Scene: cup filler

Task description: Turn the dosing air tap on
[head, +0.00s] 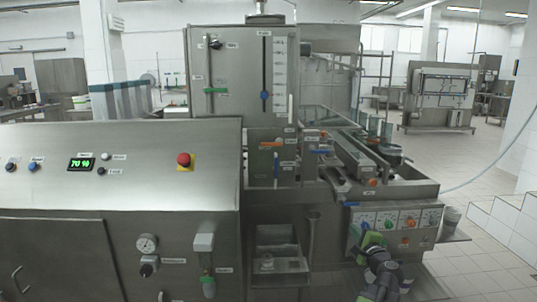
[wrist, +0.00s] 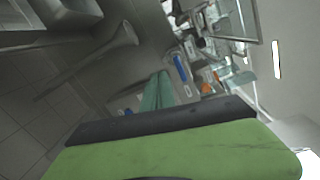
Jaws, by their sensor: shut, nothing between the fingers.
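Several small taps sit on the steel filler, but their labels are too small to read, so I cannot tell which is the dosing air tap. An orange handle (head: 271,144) lies level on the middle block, with an upright blue handle (head: 277,163) below it. Another blue handle (head: 324,152) lies level to their right. My gripper (head: 371,241) is shut and empty, low at the right in front of the knob panel (head: 400,219), apart from those handles. In the wrist view its green and black finger (wrist: 160,135) fills the bottom and hides what lies behind.
A wide steel cabinet (head: 120,165) with a red stop button (head: 184,160) fills the left. Open floor (head: 470,160) lies at the right.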

